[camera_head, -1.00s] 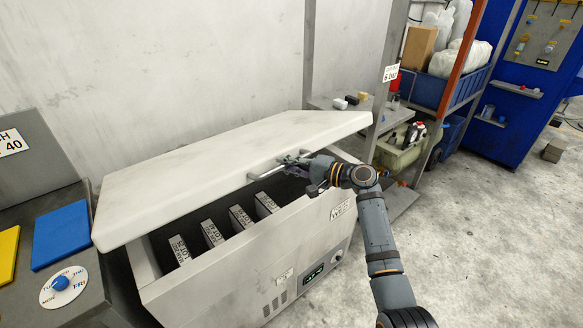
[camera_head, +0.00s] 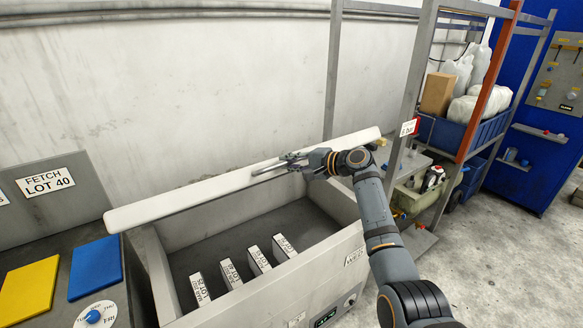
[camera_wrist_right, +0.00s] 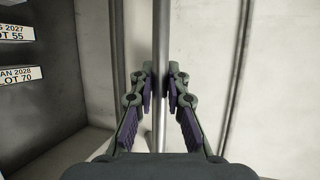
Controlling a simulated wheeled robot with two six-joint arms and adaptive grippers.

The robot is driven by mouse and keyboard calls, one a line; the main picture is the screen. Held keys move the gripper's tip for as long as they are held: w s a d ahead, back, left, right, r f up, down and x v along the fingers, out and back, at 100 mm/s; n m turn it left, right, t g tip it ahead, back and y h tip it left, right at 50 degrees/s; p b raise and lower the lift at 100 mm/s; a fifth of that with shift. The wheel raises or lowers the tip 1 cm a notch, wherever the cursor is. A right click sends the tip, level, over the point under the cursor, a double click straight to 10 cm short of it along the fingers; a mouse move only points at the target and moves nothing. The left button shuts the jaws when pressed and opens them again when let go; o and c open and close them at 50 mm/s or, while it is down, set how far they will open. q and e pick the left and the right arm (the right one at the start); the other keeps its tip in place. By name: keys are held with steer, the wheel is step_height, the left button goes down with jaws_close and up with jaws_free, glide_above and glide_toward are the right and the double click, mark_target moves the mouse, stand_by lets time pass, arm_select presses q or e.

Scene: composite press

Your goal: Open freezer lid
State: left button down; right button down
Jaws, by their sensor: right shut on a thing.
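The white freezer lid (camera_head: 200,200) is tilted up, and its front edge stands high above the freezer body (camera_head: 285,289). The open top shows a grey inside with several labelled boxes (camera_head: 229,273) standing in a row. My right gripper (camera_head: 290,160) is at the lid's front edge, shut on the metal bar handle (camera_head: 268,170). In the right wrist view, the fingers of my right gripper (camera_wrist_right: 160,88) sit on both sides of the handle bar (camera_wrist_right: 160,40). My left gripper is not in view.
A bench on the left holds a blue panel (camera_head: 96,268), a yellow panel (camera_head: 28,290) and a day dial (camera_head: 95,315). Behind it is a sign (camera_head: 45,184) reading "FETCH LOT 40". A metal rack (camera_head: 412,95) with a blue bin (camera_head: 465,130) stands on the right, close to my arm.

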steer(key=c, duration=1.3)
jaws_free()
steer(key=shift+c, duration=0.2)
steer(key=v, duration=1.2)
